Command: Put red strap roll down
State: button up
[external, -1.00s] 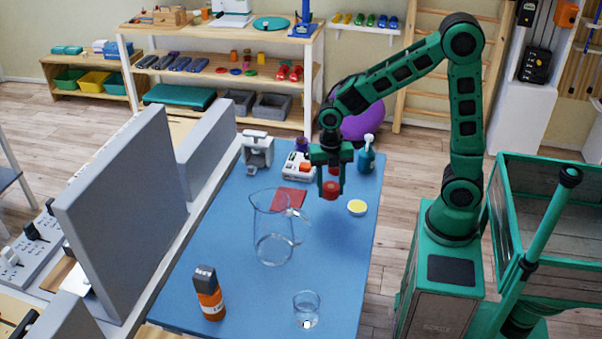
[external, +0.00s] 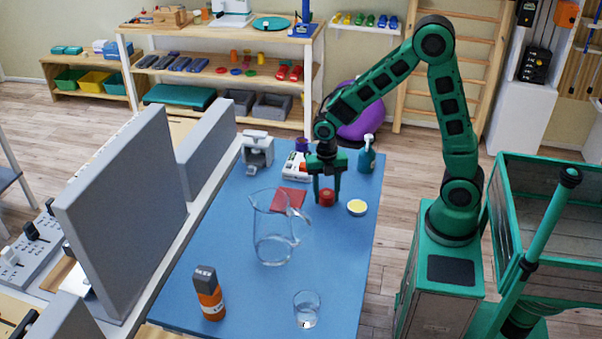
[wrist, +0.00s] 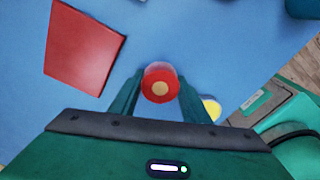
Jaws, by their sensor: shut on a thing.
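The red strap roll (external: 327,198) is between the two fingertips of my gripper (external: 327,194), which is shut on it. The roll is low, at or just above the blue table top (external: 215,243); I cannot tell whether it touches. In the wrist view, the roll (wrist: 160,84) shows its red face with a tan centre, held between the green fingers (wrist: 158,92). Blue table surface lies around it.
A flat red square (external: 291,197) lies left of the roll, and a yellow-topped round tin (external: 357,207) lies right. A glass pitcher (external: 272,240) stands in front. A teal pump bottle (external: 367,155) and white-and-red box (external: 296,167) are behind. Open table lies front right.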

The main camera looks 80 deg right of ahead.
aim_at(325, 191)
jog(key=shift+f, duration=0.1)
jog(key=o, duration=1.1)
notch_tip(325, 191, up, 12)
jog(key=s+d+m, duration=0.3)
jog(key=s+m, duration=0.5)
jog(key=m, duration=0.1)
jog(key=s+d+r+m, duration=0.1)
jog(key=s+d+m, duration=0.2)
jog(key=s+m, duration=0.6)
jog(key=s+d+r+m, duration=0.1)
jog(key=s+d+m, duration=0.3)
jog(key=s+m, duration=0.5)
jog(key=shift+d+m, duration=0.1)
jog(key=shift+m, duration=0.9)
